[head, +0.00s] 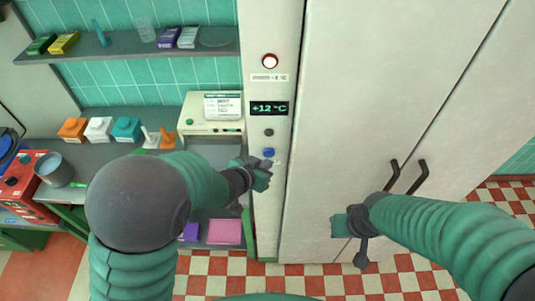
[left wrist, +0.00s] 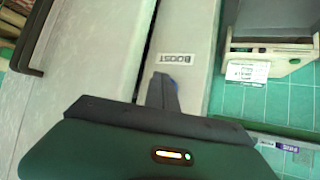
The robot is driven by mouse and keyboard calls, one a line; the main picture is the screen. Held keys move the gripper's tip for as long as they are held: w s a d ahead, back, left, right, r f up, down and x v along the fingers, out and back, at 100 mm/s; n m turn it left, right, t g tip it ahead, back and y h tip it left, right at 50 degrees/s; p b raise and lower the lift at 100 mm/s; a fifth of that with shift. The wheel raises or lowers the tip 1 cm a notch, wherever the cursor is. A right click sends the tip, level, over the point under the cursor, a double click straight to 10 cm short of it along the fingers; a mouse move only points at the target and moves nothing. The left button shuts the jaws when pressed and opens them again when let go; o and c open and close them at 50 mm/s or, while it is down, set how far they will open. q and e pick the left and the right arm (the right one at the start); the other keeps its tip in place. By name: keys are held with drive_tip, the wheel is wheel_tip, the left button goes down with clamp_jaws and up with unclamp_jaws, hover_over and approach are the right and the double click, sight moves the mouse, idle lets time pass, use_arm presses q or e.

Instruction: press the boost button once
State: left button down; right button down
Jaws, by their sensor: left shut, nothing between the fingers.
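The blue button (head: 268,153) sits on the narrow white control panel (head: 261,205), below a dark button (head: 268,132). My left gripper (head: 262,172) is shut and empty, at the panel just below the blue button. It also shows in the left wrist view (left wrist: 160,82), its tip overlapping the button; I cannot tell whether they touch. My right gripper (head: 345,224) is in front of the large white doors; its jaw state is unclear.
Tall white doors (head: 370,90) with dark handles (head: 407,176) stand to the right. A cream machine (head: 212,118) and a cluttered counter are left.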

use_arm(q)
drive_tip(key=shift+d, duration=0.45)
use_arm(e)
drive_tip(key=shift+d, duration=0.45)
use_arm(q)
drive_tip(key=shift+w+a, duration=0.4)
drive_tip(key=shift+a, duration=0.25)
use_arm(e)
drive_tip(key=shift+a+r, duration=0.15)
drive_tip(key=shift+a, duration=0.3)
use_arm(q)
drive_tip(key=shift+w+d+r, duration=0.1)
drive_tip(key=shift+w+d, duration=0.1)
drive_tip(key=shift+d, duration=0.1)
use_arm(e)
drive_tip(key=shift+d, duration=0.35)
use_arm(q)
drive_tip(key=shift+w+a+p, duration=0.15)
drive_tip(key=shift+w+p, duration=0.1)
drive_tip(key=shift+p, duration=0.05)
use_arm(e)
drive_tip(key=shift+a+r, duration=0.15)
use_arm(q)
drive_tip(key=shift+s+d+b, duration=0.25)
drive_tip(key=shift+s+b, duration=0.1)
drive_tip(key=shift+s, duration=0.55)
use_arm(e)
drive_tip(key=shift+f, duration=0.35)
